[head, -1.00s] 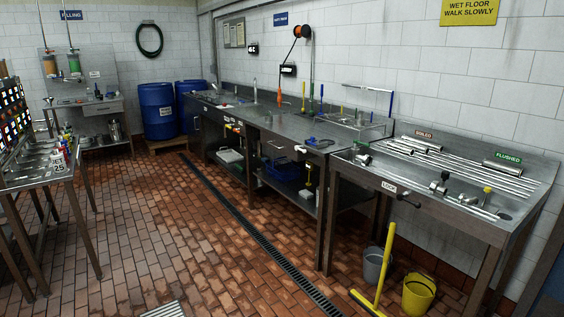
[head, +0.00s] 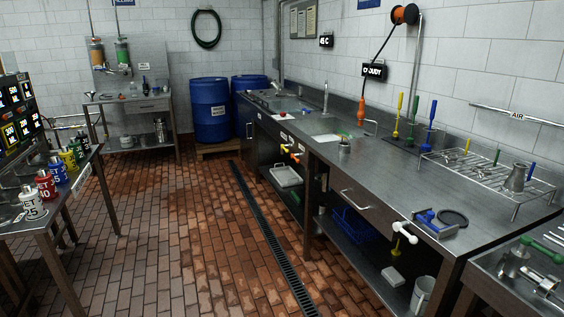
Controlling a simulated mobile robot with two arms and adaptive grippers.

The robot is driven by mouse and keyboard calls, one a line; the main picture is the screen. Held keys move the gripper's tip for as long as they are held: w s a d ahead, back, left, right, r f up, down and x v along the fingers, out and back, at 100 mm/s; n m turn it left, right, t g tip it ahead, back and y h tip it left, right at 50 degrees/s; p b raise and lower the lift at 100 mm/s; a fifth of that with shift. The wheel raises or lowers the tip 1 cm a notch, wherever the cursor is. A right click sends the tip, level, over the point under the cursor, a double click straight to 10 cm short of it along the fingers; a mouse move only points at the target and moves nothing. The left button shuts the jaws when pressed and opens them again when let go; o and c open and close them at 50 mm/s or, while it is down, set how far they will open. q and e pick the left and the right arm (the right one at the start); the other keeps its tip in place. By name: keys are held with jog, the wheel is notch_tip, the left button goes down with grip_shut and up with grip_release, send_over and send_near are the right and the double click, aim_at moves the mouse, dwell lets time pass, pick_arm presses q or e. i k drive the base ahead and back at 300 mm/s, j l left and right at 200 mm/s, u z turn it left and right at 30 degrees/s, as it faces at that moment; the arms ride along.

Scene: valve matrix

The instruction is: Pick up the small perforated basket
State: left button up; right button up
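No small perforated basket can be made out for certain. A blue openwork basket (head: 352,224) sits on the lower shelf under the long steel counter, partly in shadow; its holes are too small to tell. A small grey cup-like container (head: 344,146) with something green at its top stands on the counter near the sink; I cannot tell whether its wall is perforated. Neither of my grippers is in view.
The long steel counter (head: 375,180) runs along the right wall, with a wire rack (head: 487,172) and a blue fixture (head: 434,222) on it. Blue drums (head: 210,110) stand at the back. The brick floor between is clear.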

aim_at(344, 147)
jog(key=i+j, duration=0.1)
jog(key=i, duration=0.85)
jog(key=i+j, duration=0.15)
jog(key=i, duration=0.75)
jog(key=i+l+z, duration=0.1)
jog(key=i+z, duration=0.8)
jog(key=i+j+z, duration=0.2)
jog(key=i+z, duration=0.25)
